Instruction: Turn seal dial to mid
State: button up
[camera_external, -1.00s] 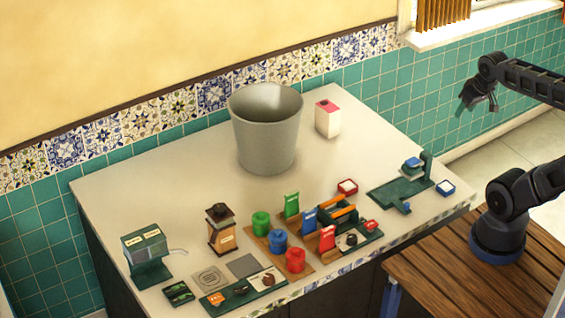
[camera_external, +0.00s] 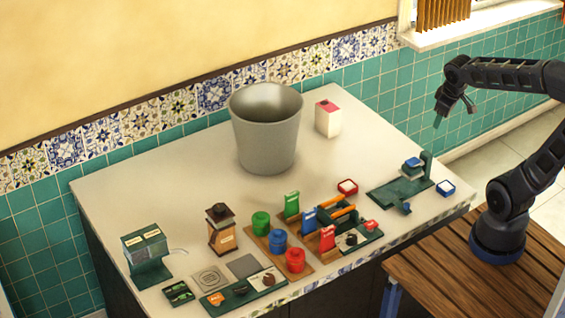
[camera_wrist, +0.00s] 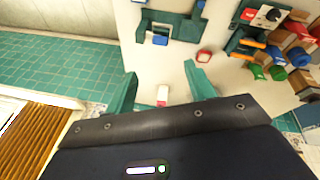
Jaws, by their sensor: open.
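Two dark green panels with knobs lie on the counter. One panel (camera_external: 362,244) at the front right carries a black knob (camera_external: 351,240) and a red part; the knob also shows on a white face in the wrist view (camera_wrist: 273,15). The other panel (camera_external: 266,290) at the front left carries a dark knob (camera_external: 240,290) and an orange tag. I cannot read which is the seal dial, or either setting. My gripper (camera_external: 454,112) is open and empty, in the air right of the counter, well apart from both panels. Its green fingers are spread in the wrist view (camera_wrist: 161,80).
A large grey bucket (camera_external: 266,145) and a white-red carton (camera_external: 328,120) stand at the back. A green stand (camera_external: 388,198) is at right. Red, blue and green canisters crowd the front, beside a caddy with orange handles (camera_external: 337,210). The counter's middle is clear.

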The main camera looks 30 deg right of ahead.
jog(key=w+a+f+n+g, duration=0.1)
jog(key=w+a+f+n, duration=0.45)
jog(key=f, duration=0.25)
jog(key=n+g+y, duration=0.4)
jog(key=n+y, duration=0.1)
jog(key=n, duration=0.8)
send_near(352, 236)
jog(key=shift+x, duration=4.35)
jog(key=c, duration=1)
jog(key=shift+o, duration=0.2)
